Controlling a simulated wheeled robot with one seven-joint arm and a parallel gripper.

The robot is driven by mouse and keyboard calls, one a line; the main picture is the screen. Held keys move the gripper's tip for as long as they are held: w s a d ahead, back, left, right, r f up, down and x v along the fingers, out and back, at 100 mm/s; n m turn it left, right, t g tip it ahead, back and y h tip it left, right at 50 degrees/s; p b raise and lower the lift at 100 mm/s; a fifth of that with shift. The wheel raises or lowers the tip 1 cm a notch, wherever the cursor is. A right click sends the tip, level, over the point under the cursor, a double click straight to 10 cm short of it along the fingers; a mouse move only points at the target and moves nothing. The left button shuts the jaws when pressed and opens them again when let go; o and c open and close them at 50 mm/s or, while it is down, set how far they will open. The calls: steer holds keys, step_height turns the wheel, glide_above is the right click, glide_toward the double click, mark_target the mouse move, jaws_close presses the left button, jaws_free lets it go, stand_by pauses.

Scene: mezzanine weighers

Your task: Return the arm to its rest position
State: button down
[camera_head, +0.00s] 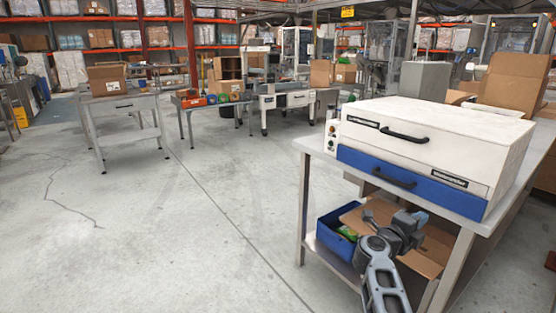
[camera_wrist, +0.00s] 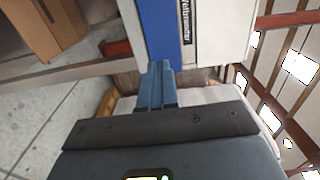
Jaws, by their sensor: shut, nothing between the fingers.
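My arm (camera_head: 382,270) rises from the bottom of the head view, bent in front of the workbench at the right. My gripper (camera_wrist: 157,78) points towards the bench in the wrist view, its two blue-grey fingers together and empty. In the head view the gripper end (camera_head: 418,218) is small and partly hidden by the wrist. It appears just below and in front of the blue drawer (camera_head: 400,183). That drawer also shows as a blue band (camera_wrist: 161,30) beyond the fingertips; contact cannot be told.
A white drawer unit (camera_head: 430,130) stands on the bench, with the blue drawer below its white one. A blue bin (camera_head: 335,235) and an open cardboard box (camera_head: 430,250) sit on the lower shelf, close to my arm. Open floor (camera_head: 170,220) lies to the left.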

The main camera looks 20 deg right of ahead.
steer(key=s+a+f+n+t+y, duration=0.1)
steer(key=s+a+n+t+y, duration=0.2)
steer(key=s+a+n+t, duration=0.4)
steer(key=s+a+f+n+t+y, duration=0.15)
steer(key=s+a+n+y, duration=0.3)
steer(key=s+n, duration=0.5)
steer(key=s+a+f+n+t+y, duration=0.1)
steer(key=s+a+n+t+y, duration=0.1)
steer(key=s+a+n+t, duration=0.65)
steer(key=s+a+r+n+g+y, duration=0.2)
steer(key=s+a, duration=0.4)
steer(key=s, duration=0.5)
steer(key=s+a+r+n+g+y, duration=0.3)
steer(key=s+a+n+g+y, duration=0.2)
steer(key=s, duration=0.6)
steer(key=shift+a+r+g+y, duration=0.25)
steer(key=shift+a+g+y, duration=0.15)
steer(key=shift+a, duration=0.25)
steer(key=c, duration=1.8)
jaws_free()
steer(key=shift+s, duration=0.1)
